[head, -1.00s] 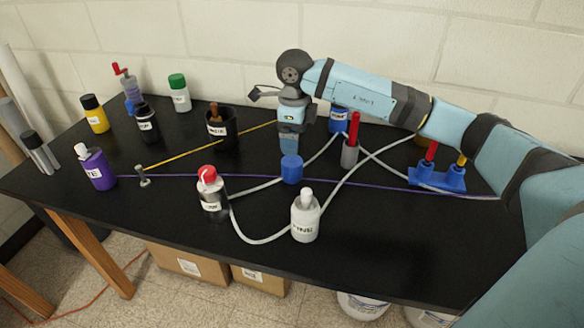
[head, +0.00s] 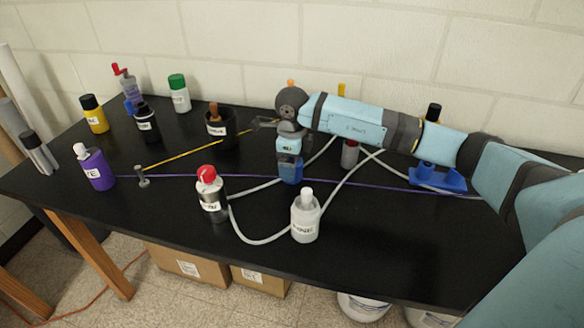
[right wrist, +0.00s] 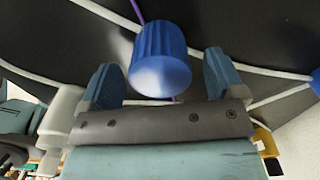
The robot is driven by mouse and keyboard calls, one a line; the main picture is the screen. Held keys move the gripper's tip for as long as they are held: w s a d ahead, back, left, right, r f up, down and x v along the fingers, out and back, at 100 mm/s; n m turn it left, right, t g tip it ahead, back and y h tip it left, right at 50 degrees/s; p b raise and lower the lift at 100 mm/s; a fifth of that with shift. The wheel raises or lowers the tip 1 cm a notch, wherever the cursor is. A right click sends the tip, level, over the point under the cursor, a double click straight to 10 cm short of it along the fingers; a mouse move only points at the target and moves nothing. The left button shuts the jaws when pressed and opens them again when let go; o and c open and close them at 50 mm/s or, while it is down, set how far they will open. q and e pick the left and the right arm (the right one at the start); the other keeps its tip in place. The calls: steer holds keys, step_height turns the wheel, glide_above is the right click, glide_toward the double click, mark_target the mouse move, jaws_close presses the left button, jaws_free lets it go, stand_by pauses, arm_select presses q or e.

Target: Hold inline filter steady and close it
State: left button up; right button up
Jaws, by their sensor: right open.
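The inline filter appears to be the blue ribbed cylinder (right wrist: 160,55) on the black table, with a white hose on each side. In the right wrist view it stands between the two fingers of my right gripper (right wrist: 162,78), with a visible gap on each side. In the head view my right gripper (head: 290,172) points down over the filter's place and hides most of it. The right gripper is open and holds nothing. My left gripper is in neither current view. Whether the filter is closed cannot be told.
A red-capped bottle (head: 211,195) and a white bottle (head: 305,216) stand in front, beside a looping white hose (head: 262,241). A dark cup (head: 221,126) stands behind to the left. A blue rack (head: 438,178) is at right. The front table edge is clear.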

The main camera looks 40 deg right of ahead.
step_height(320, 180, down, 2)
steer(key=shift+f, duration=0.25)
steer(key=shift+c, duration=0.2)
steer(key=c, duration=0.9)
steer(key=shift+r, duration=0.2)
steer(key=shift+c, duration=0.2)
step_height(320, 180, up, 20)
steer(key=p, duration=0.1)
steer(key=shift+f, duration=0.1)
